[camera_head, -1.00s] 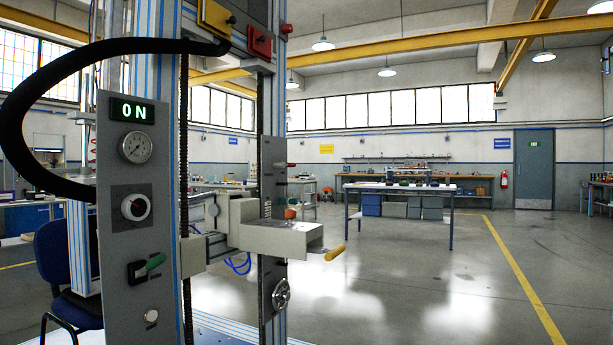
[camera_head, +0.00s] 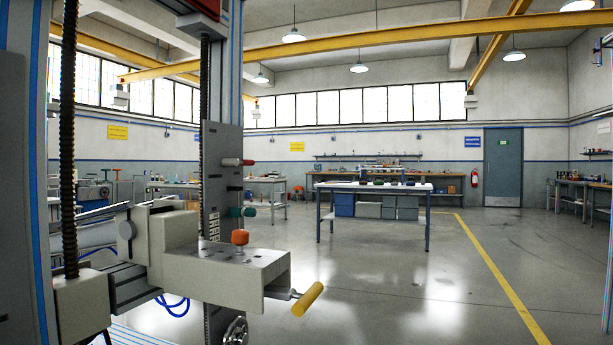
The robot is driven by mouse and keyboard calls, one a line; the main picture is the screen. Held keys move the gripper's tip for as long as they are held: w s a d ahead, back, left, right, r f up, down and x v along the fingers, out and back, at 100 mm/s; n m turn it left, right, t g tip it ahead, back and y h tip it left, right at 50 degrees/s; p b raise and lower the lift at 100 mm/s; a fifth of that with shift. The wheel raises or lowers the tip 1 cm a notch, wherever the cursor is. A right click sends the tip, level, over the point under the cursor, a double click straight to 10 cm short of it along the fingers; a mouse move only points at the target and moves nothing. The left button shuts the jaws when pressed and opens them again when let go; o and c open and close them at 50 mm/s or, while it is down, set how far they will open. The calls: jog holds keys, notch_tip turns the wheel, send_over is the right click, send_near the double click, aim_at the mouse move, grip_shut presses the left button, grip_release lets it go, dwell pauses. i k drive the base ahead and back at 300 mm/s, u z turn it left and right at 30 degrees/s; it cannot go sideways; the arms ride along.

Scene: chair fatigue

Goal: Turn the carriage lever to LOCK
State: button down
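The grey carriage (camera_head: 228,268) sits on the machine's upright frame at the left of the head view. A lever with a yellow grip (camera_head: 308,299) sticks out from its right end, tilted up to the right. An orange knob (camera_head: 240,237) stands on or just behind the carriage top. I cannot read a LOCK mark, so I cannot tell which of these is the carriage lever. My gripper is not in view.
A dark threaded spindle (camera_head: 68,150) and a blue-striped column (camera_head: 40,180) stand close at the left. A handwheel (camera_head: 236,330) is below the carriage. A workbench (camera_head: 372,187) stands further back. The floor (camera_head: 400,285) to the right is clear.

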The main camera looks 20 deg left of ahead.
aim_at(244, 162)
jog(key=i, duration=0.65)
jog(key=u, duration=0.65)
jog(key=i, duration=0.55)
jog(key=u, duration=0.55)
